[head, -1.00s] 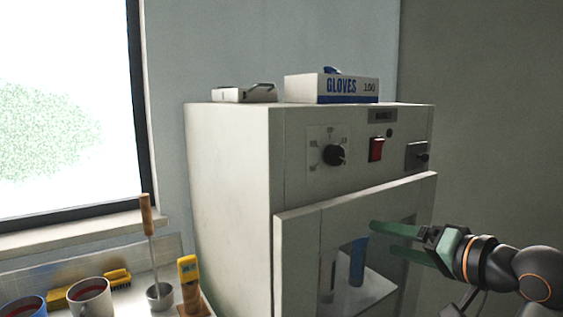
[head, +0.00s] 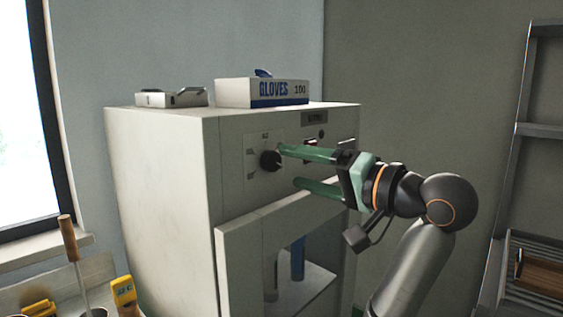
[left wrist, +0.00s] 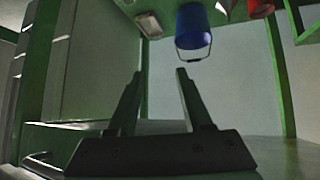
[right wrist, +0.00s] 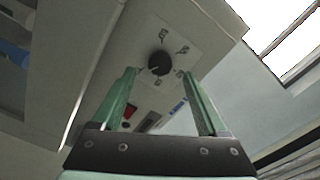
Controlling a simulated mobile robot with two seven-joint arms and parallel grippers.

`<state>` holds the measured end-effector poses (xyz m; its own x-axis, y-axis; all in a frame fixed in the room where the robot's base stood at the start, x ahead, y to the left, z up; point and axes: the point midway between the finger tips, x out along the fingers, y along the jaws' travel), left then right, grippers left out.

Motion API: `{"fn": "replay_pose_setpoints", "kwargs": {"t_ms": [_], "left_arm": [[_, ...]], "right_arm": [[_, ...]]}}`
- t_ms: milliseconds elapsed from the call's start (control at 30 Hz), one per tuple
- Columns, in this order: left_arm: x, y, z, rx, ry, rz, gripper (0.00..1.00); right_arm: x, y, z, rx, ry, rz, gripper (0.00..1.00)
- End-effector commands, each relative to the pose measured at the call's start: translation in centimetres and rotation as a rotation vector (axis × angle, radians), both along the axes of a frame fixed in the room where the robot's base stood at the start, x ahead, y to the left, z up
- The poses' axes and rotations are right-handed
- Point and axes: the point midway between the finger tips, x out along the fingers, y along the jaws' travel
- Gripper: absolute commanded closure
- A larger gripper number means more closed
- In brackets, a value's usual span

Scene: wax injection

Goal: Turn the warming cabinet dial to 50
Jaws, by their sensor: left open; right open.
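The warming cabinet (head: 165,165) is a pale box with a black round dial (head: 270,160) on its upper front panel. The dial also shows in the right wrist view (right wrist: 159,63), with printed marks around it too small to read surely. My right gripper (head: 287,166) is open in front of the panel, its green fingers pointing at the dial. In the right wrist view the dial lies ahead, between the fingertips' lines, and nothing is held. My left gripper (left wrist: 158,75) is open and empty in its wrist view, away from the cabinet.
The cabinet's windowed door (head: 240,260) is below the dial. The red switch (right wrist: 131,111) is beside the dial. A glove box (head: 262,93) and a small metal item (head: 172,97) sit on top. A blue bucket (left wrist: 193,28) shows in the left wrist view. A shelf rack (head: 520,130) stands at right.

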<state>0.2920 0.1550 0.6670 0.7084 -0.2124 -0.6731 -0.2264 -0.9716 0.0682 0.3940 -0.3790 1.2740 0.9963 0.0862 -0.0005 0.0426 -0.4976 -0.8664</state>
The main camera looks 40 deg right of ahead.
Motion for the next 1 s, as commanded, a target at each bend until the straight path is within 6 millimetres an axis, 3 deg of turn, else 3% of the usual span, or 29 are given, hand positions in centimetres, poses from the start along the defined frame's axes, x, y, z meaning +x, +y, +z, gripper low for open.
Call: {"fn": "replay_pose_setpoints", "kwargs": {"t_ms": [100,300,633,1000], "left_arm": [[-0.1,0.1,0.1,0.001,0.001,0.002,0.50],[-0.1,0.3,0.1,0.002,-0.001,0.004,0.50],[-0.1,0.3,0.1,0.004,-0.001,0.006,0.50],[-0.1,0.3,0.0,0.004,0.001,0.006,0.50]], "right_arm": [[2.0,0.2,0.0,0.001,0.002,0.002,0.24],[3.9,0.3,0.0,0.000,0.000,0.001,0.24],[4.2,0.3,0.0,-0.001,-0.001,-0.001,0.24],[4.1,0.3,0.0,-0.001,-0.001,-0.001,0.65]]}}
